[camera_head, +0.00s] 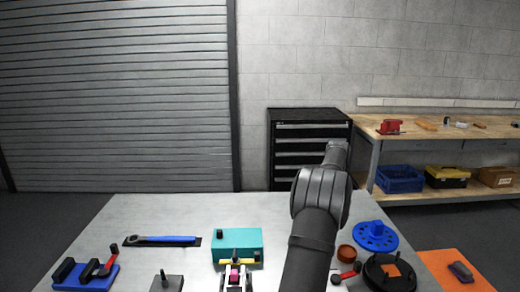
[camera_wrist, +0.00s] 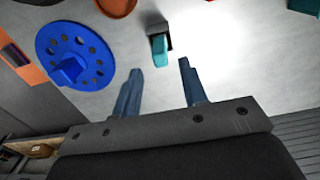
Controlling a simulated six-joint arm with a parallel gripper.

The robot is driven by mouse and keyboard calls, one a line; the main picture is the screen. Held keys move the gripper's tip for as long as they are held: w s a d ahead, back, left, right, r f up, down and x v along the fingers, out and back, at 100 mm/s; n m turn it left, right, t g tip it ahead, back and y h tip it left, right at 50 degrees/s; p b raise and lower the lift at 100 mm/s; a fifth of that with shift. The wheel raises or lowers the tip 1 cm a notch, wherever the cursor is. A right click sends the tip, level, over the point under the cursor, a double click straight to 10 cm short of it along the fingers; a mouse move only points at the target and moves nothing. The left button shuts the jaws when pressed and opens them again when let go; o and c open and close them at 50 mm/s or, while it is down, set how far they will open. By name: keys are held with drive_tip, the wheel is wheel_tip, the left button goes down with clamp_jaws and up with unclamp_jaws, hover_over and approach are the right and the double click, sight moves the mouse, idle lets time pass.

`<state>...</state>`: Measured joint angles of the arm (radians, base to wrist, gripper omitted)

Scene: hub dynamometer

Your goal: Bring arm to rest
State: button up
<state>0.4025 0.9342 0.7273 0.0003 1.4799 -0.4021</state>
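My gripper (camera_wrist: 157,80) shows in the wrist view with its two blue-grey fingers apart and nothing between them. Beyond the fingertips, a small teal piece (camera_wrist: 160,50) beside a dark block shows over the grey surface; I cannot tell its distance. In the head view my arm rises from the bottom right of centre and bends above the table (camera_head: 180,210). The gripper cannot be made out there.
A blue holed disc (camera_head: 376,236) and a round black fixture (camera_head: 388,274) are right of my arm. A teal box (camera_head: 237,244), a blue-handled wrench (camera_head: 165,239) and a blue fixture (camera_head: 86,276) are left. An orange mat (camera_head: 443,266) lies far right.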

wheel_tip(320, 180, down, 7)
wheel_tip(320, 180, up, 2)
drive_tip(key=shift+r, duration=0.9)
